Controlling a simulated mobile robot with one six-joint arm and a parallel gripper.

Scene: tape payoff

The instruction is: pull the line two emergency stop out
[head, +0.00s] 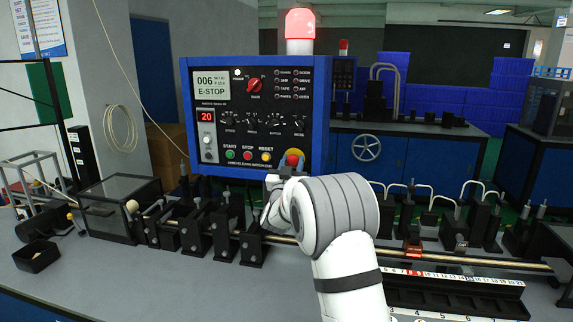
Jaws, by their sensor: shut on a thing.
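The emergency stop (293,157) is a red button on a yellow base at the lower right of the blue control box (184,100). The wrist and fingers hide the button's lower part, and the exact finger contact is too small to see. I cannot read a line number on the box.
A lit red beacon (300,24) stands on top of the box. Below run a long rod (370,250) and several black fixtures on the grey bench (185,285). A clear-lidded case (120,190) is at left. A second panel (343,72) stands behind.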

